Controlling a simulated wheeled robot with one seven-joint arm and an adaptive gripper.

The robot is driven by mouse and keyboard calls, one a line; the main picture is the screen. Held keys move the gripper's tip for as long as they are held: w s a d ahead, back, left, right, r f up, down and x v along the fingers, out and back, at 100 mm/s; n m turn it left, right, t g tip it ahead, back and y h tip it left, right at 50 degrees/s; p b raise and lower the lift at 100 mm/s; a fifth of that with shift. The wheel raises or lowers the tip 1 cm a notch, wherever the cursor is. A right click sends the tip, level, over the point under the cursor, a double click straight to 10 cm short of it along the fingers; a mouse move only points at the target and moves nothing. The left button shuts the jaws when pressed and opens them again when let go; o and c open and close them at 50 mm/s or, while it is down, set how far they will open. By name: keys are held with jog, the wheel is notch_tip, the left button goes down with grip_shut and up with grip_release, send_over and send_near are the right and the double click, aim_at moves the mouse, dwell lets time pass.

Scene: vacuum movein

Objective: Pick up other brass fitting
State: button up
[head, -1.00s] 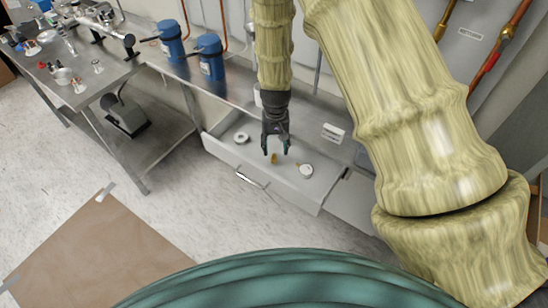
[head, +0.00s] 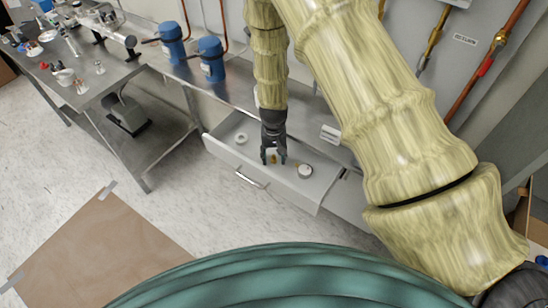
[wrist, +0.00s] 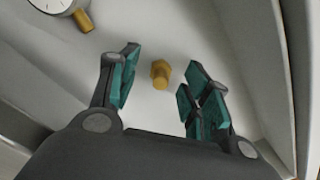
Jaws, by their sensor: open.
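A small brass fitting (wrist: 161,74) lies on the white floor of an open drawer (head: 222,148). In the wrist view it sits between and just beyond my open fingertips, touching neither. It also shows as a small yellow spot between the fingers in the head view (head: 274,159). My gripper (wrist: 161,90) is open and empty, pointing down into the drawer; in the head view it (head: 273,161) hangs low over the drawer's middle. A round gauge (wrist: 52,4) with a brass stem lies in the drawer beyond the left finger.
The gauge also shows in the head view (head: 305,171), right of my gripper. A white ring-shaped item (head: 241,138) lies at the drawer's left. The drawer walls stand close around my gripper. Two blue cylinders (head: 211,60) stand on the steel bench behind.

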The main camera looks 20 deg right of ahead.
jog(key=shift+f, duration=0.15)
jog(key=shift+c, duration=0.5)
grip_shut()
